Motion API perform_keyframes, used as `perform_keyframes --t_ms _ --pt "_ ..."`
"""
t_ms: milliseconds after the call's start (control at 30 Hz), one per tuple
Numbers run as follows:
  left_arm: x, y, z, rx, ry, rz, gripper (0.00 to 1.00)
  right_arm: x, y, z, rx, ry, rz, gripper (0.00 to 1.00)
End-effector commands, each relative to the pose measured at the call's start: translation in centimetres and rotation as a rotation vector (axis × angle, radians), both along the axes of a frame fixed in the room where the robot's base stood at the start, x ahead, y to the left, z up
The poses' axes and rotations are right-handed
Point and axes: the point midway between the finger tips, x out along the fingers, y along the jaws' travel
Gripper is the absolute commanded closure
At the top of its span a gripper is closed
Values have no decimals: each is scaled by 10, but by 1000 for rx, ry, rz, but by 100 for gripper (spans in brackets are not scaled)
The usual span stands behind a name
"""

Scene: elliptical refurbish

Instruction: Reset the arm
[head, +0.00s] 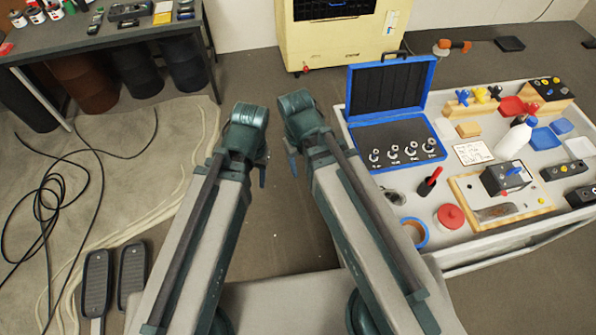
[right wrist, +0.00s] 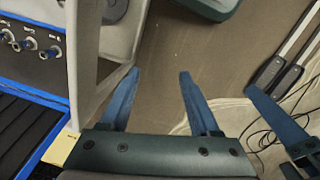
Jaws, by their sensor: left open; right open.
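Both my arms are folded up in the middle of the head view. My left gripper (head: 262,174) points down below its wrist, and only a small blue part of it shows. My right gripper (head: 291,160) also points down and is mostly hidden behind its wrist. In the right wrist view my right gripper (right wrist: 157,75) shows two blue fingers spread apart with nothing between them. Part of my left gripper shows at the right edge of that view. Both grippers are empty over bare floor, left of the work table (head: 490,250).
The table bears an open blue case (head: 389,103) with several metal fittings, a white bottle (head: 514,140), a red round lid (head: 450,217) and a tape roll (head: 413,232). A dark bench (head: 100,43) stands at the upper left. Black cables (head: 45,200) lie on the floor.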

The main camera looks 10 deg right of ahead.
Motion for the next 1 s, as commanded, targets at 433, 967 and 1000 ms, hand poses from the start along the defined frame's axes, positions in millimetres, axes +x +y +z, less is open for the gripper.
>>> perform_keyframes --t_ms 433,967,1000 --pt "0 0 0 0 0 0 49 -22 22 0 -10 -1 35 37" --pt "0 0 0 0 0 0 49 -22 21 0 -10 -1 35 37" --pt "0 0 0 0 0 0 49 -22 21 0 -10 -1 35 37"
